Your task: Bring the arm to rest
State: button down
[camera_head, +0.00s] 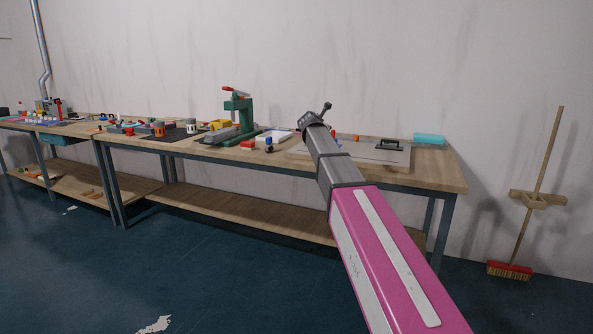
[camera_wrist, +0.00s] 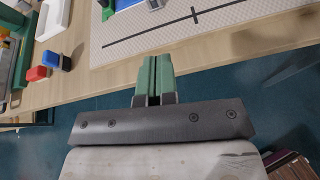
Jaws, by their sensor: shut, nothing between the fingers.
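My gripper (camera_wrist: 155,62) shows in the wrist view as two green fingers pressed together with nothing between them. The fingertips reach toward the front edge of the wooden workbench (camera_wrist: 215,72) and overlap it in the picture. I cannot tell the exact height above it. In the head view my pink and grey arm stretches from the lower right up and away toward the workbench (camera_head: 440,178). Its far end lies in front of the bench top; the fingers cannot be made out clearly there.
A red block (camera_wrist: 36,74), a blue object (camera_wrist: 50,58) and a white box (camera_wrist: 55,17) are to the left. A green press (camera_head: 236,108) stands on the bench. A broom (camera_head: 530,210) leans on the wall. The front floor is mostly clear.

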jog(key=s+d+f+m+g+y, duration=0.1)
jog(key=s+d+f+m+g, duration=0.1)
jog(key=s+f+m, duration=0.6)
jog(key=s+d+f+m+g, duration=0.2)
jog(key=s+d+f, duration=0.15)
jog(key=f, duration=0.85)
jog(key=s+d+f+m+g+y, duration=0.1)
jog(key=s+f+m+g, duration=0.1)
jog(key=s+f+m, duration=0.45)
jog(key=s+f+m+g+y, duration=0.1)
jog(key=s+f+m+g, duration=0.2)
jog(key=s+f+m, duration=0.3)
jog(key=s+d+f+m+g+y, duration=0.1)
jog(key=s+f+m+g+y, duration=0.1)
jog(key=s+f+m, duration=0.5)
jog(key=s+f+g, duration=0.1)
jog(key=s+f, duration=0.5)
jog(key=s, duration=0.5)
jog(key=shift+d+f, duration=0.25)
jog(key=shift+f, duration=0.1)
jog(key=shift+s+d, duration=0.1)
